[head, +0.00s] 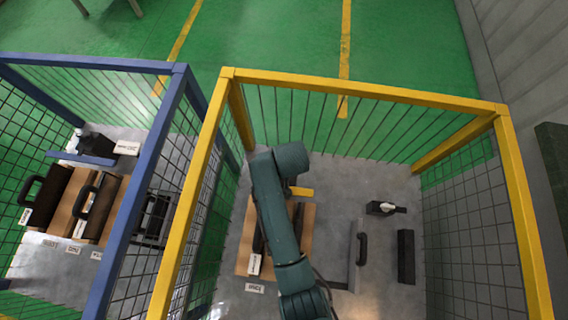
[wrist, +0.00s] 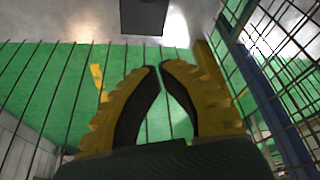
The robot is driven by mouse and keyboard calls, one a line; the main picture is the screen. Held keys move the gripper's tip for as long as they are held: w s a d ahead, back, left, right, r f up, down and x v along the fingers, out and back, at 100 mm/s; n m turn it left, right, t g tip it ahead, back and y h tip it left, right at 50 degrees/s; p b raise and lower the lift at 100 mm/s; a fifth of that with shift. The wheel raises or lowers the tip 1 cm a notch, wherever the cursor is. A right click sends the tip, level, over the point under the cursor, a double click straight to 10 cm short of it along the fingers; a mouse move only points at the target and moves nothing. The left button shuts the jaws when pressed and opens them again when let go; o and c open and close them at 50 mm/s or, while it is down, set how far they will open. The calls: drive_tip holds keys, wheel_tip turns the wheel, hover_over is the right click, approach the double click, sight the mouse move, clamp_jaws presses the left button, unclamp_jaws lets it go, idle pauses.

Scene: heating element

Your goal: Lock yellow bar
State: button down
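In the wrist view my gripper (wrist: 157,68) has yellow ribbed fingers with dark inner pads. Their tips nearly meet, with a narrow gap and nothing held between them. The yellow bar cannot be made out for certain in the wrist view.
The yellow cage frame (head: 365,88) surrounds my arm. Inside are a wooden board (head: 307,225), a black block (head: 406,257), a small dark device (head: 382,208) and a black handle (head: 362,248). A blue-framed cage stands left with a blue bar (head: 95,158). Wire mesh (wrist: 262,45) lies close in the wrist view.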

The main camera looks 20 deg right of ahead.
drive_tip(key=b+x, duration=0.2)
drive_tip(key=x, duration=0.2)
drive_tip(key=b+x, duration=0.3)
drive_tip(key=x, duration=0.2)
drive_tip(key=shift+s+a+f, duration=0.1)
drive_tip(key=shift+s, duration=0.1)
drive_tip(key=s, duration=0.3)
drive_tip(key=shift+s+a, duration=0.25)
drive_tip(key=shift+a, duration=0.05)
drive_tip(key=shift+s+r, duration=0.1)
drive_tip(key=shift+r, duration=0.25)
drive_tip(key=shift+s+a+r, duration=0.1)
drive_tip(key=s+a+p, duration=0.1)
drive_tip(key=p, duration=0.2)
drive_tip(key=s+a+p, duration=0.1)
drive_tip(key=s+p, duration=0.1)
drive_tip(key=p, duration=0.1)
drive_tip(key=shift+s+r, duration=0.2)
drive_tip(key=shift+s, duration=0.05)
drive_tip(key=shift+s+a+f, duration=0.25)
drive_tip(key=shift+s+f, duration=0.05)
drive_tip(key=shift+f, duration=0.05)
